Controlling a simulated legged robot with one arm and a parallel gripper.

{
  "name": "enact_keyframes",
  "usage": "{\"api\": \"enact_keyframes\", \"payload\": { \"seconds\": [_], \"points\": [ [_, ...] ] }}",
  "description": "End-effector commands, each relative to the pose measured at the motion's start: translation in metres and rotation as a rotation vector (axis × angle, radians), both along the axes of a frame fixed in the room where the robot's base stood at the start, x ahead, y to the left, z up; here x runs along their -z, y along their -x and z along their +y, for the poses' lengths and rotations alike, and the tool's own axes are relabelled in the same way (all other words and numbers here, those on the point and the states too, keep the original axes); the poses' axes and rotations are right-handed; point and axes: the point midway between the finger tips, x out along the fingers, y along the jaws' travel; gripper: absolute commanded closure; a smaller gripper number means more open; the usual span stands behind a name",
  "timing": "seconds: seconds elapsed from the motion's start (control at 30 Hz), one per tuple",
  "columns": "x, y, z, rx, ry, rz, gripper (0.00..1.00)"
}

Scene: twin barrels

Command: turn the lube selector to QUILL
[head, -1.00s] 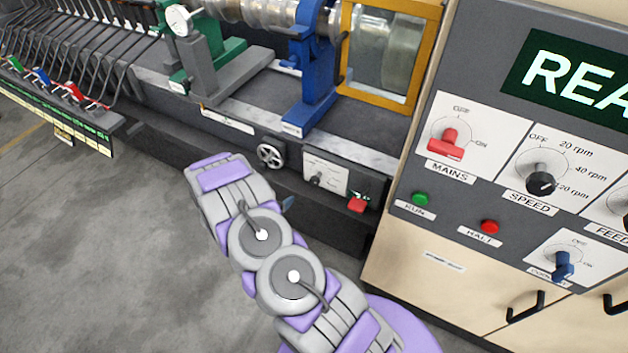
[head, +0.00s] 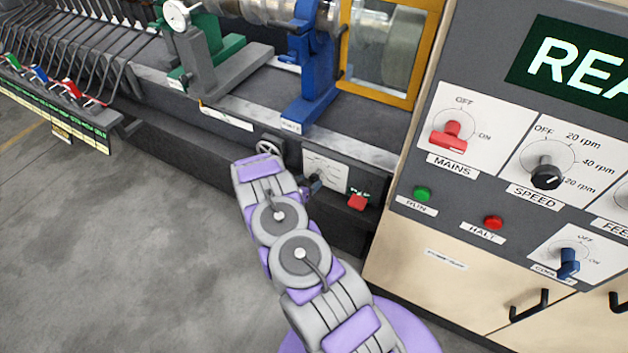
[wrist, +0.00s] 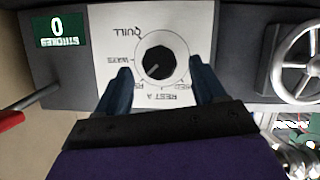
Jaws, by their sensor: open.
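The lube selector is a black round knob (wrist: 162,58) on a white plate (wrist: 112,22), seen upside down in the wrist view. QUILL is printed at its upper left, WAYS at its left and REST A below; other labels are partly hidden by the fingers. A pale mark on the knob points to the lower left, away from QUILL. My gripper (wrist: 160,72) is open, with one dark blue finger on each side of the knob. I cannot tell whether they touch it. In the head view my gripper (head: 314,183) is at the plate (head: 328,168), covering the knob.
In the head view, the control panel (head: 480,120) stands close on the right. The floor at left is clear.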

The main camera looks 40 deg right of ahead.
Motion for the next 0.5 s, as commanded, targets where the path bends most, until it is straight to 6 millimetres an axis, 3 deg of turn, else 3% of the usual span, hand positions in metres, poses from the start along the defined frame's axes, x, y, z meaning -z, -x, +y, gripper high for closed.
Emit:
{"api": "enact_keyframes", "payload": {
  "seconds": [0.2,0.5],
  "points": [
    [0.012,-0.01,-0.028,0.001,0.001,-0.003,0.31],
    [0.016,-0.013,-0.038,-0.001,0.001,-0.001,0.31]
  ]
}}
